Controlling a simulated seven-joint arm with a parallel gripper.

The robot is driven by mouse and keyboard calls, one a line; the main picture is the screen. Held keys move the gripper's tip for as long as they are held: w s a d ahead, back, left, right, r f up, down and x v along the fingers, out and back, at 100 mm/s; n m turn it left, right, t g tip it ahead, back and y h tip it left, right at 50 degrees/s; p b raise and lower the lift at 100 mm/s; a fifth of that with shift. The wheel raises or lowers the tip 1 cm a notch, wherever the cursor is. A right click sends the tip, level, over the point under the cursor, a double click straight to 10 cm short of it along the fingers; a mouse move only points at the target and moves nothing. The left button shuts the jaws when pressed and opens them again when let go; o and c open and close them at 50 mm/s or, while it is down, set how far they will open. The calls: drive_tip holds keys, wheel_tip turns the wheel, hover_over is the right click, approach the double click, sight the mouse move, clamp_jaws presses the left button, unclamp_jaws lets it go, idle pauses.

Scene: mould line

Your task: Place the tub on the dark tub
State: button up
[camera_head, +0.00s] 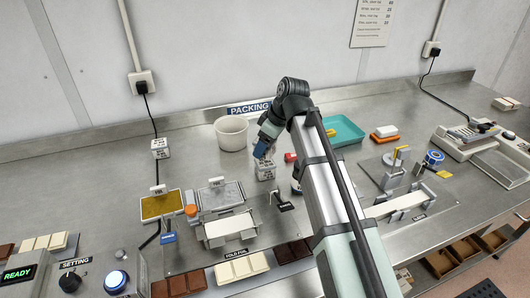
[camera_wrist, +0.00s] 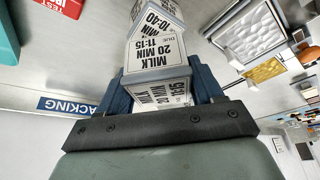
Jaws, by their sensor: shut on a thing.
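My gripper (camera_head: 263,151) points down over the back bench, in front of a white round bucket. Its dark blue fingers (camera_wrist: 160,92) are shut on a small white tub (camera_wrist: 168,93) with printed black labels, one reading MILK 20 MIN. Another labelled white face, part reading MIN 10:40, shows just beyond it (camera_wrist: 158,14). In the head view, white labelled tubs (camera_head: 265,172) show at the fingertips. I cannot tell whether the held tub touches what lies beneath it. I cannot tell which is the dark tub.
The white bucket (camera_head: 231,132) stands behind my gripper. A red block (camera_head: 290,157) and a teal tray (camera_head: 345,131) are at the right. A gold mould (camera_head: 161,206) and a grey mould (camera_head: 219,195) lie in front left. Bare bench lies between left tub and bucket.

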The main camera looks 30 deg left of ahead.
drive_tip(key=shift+f, duration=1.55)
drive_tip(key=shift+f, duration=0.15)
drive_tip(key=o, duration=1.1)
drive_tip(key=v, duration=1.2)
